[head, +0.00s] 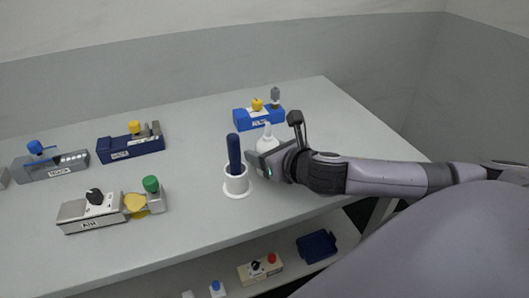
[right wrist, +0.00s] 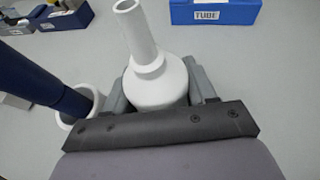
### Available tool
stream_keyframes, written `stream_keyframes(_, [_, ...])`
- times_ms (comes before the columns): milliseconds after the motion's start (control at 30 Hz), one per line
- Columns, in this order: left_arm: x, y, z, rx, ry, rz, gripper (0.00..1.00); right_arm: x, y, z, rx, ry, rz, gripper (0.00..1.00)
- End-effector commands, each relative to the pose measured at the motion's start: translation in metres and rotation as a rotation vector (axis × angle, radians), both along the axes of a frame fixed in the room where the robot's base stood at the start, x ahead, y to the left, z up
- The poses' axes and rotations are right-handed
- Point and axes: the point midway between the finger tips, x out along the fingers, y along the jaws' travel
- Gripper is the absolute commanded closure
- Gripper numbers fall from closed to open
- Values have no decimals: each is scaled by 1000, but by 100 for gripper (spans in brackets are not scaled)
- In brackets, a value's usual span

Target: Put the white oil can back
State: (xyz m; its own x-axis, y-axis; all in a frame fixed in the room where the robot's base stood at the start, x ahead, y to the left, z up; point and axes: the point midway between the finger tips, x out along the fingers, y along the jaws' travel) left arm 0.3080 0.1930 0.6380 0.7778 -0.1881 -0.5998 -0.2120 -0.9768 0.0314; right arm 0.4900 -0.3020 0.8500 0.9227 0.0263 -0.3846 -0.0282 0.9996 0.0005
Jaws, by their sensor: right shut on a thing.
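The white oil can (head: 267,142) has a round body and a narrow upright spout; it stands out against the grey bench (head: 200,215). My right gripper (head: 262,160) reaches in from the right and is shut on the can's body. In the right wrist view the can (right wrist: 158,82) sits between the two grey fingers (right wrist: 158,92), with its spout pointing away. The can's base is hidden, so I cannot tell whether it touches the bench. My left gripper is not in view.
A white ring holder (head: 236,183) with a dark blue rod (head: 234,153) stands just left of the can. Behind is a blue TUBE block (head: 258,117). Several other labelled blocks, such as a navy one (head: 131,148), stand left. A lower shelf (head: 215,278) holds small items.

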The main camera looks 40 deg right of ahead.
Motion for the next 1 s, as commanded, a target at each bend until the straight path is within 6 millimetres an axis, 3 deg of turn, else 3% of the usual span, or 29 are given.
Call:
stream_keyframes(200, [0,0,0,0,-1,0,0,0,0,-3,0,0,-1,76])
stream_keyframes(233, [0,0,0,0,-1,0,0,0,0,-3,0,1,-1,41])
stream_keyframes(300, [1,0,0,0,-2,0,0,0,0,-3,0,0,-1,19])
stream_keyframes(667, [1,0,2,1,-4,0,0,0,0,1,-1,-1,0,19])
stream_keyframes(833, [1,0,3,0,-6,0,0,-15,-2,7,-5,2,0,19])
stream_keyframes(1000, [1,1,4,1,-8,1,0,-43,-2,18,-7,3,1,19])
